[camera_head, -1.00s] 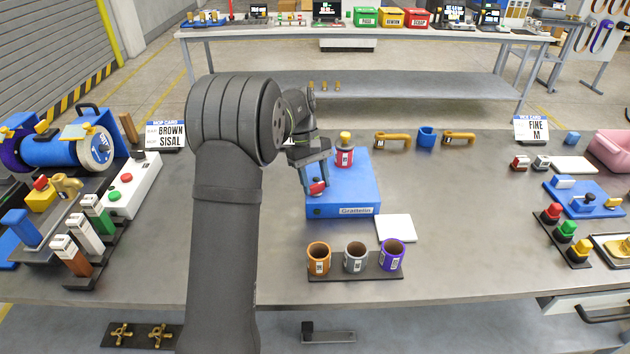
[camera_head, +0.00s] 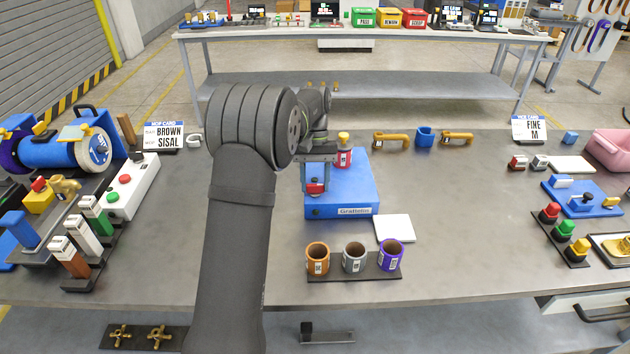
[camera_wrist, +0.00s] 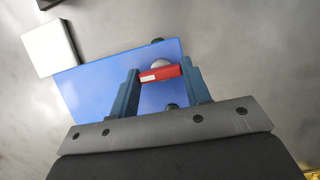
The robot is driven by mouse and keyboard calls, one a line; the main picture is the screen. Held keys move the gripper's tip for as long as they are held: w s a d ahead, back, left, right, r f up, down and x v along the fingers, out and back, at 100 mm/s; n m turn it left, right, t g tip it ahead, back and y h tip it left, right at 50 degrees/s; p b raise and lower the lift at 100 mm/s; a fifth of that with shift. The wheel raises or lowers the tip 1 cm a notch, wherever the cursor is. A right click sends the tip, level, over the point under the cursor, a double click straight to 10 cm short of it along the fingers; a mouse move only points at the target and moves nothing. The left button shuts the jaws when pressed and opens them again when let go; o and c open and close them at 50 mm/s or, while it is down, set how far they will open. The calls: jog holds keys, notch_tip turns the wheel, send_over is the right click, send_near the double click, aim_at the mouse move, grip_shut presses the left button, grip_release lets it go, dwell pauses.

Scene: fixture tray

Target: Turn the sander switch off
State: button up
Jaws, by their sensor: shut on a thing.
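A blue box (camera_head: 350,195) labelled "Grattelin" stands mid-table, and its blue top shows in the wrist view (camera_wrist: 85,92). A red switch handle (camera_head: 315,188) with a white mark sits on its near left part; the handle also shows in the wrist view (camera_wrist: 165,73). My gripper (camera_head: 315,191) points down over that corner and is shut on the red handle. In the wrist view the fingers (camera_wrist: 163,84) are at the two ends of the handle. A pale round part (camera_wrist: 160,64) shows just behind the handle. The switch's base is partly hidden.
A red cylinder with a yellow top (camera_head: 344,156) stands on the box behind my gripper. A white square pad (camera_head: 394,228) lies to the right. A rack with three cups (camera_head: 354,258) is in front. A white box with buttons (camera_head: 130,188) stands left.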

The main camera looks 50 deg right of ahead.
dwell(0.3)
jog(key=o, duration=1)
jog(key=v, duration=1.2)
jog(key=shift+w, duration=0.1)
jog(key=shift+f, duration=0.1)
jog(key=x, duration=1.2)
